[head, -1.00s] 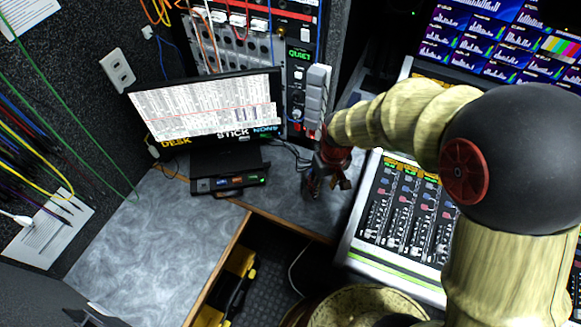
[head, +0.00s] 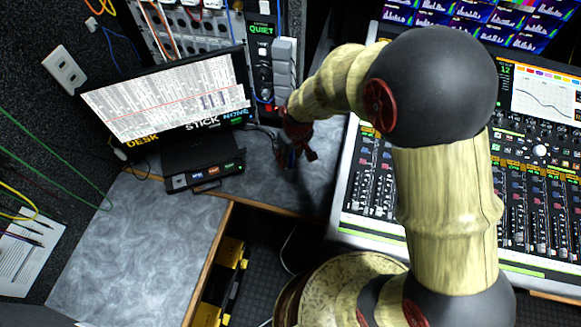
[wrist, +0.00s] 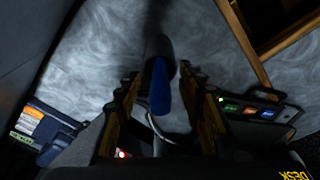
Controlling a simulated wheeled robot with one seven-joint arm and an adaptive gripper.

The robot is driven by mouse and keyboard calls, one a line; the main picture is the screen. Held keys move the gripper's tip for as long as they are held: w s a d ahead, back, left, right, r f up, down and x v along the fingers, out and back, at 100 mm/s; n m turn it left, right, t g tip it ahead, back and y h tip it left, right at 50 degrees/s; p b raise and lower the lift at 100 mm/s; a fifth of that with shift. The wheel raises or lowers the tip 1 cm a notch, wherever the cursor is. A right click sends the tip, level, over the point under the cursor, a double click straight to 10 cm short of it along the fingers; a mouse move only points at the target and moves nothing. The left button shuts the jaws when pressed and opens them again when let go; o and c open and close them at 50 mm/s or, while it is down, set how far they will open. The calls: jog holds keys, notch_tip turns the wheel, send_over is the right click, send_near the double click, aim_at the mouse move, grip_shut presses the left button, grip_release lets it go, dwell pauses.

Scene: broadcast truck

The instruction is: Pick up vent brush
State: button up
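My gripper (head: 297,152) points down over the grey desk, right of the monitor, in the head view. In the wrist view its two fingers (wrist: 168,110) are spread apart. A slim blue and dark thing (wrist: 160,88), which appears to be the vent brush, lies in line between them. In the head view the gripper mostly hides this spot, and I cannot make out the brush clearly.
A monitor (head: 170,95) stands on the desk (head: 135,240), with a small black unit with coloured labels (head: 205,177) in front. A mixing console (head: 375,190) stands close on the right. Grey blocks (head: 284,68) rise behind the gripper. The left desk surface is clear.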

jog(key=shift+f, duration=0.2)
jog(key=shift+c, duration=1.1)
jog(key=c, duration=0.7)
grip_shut()
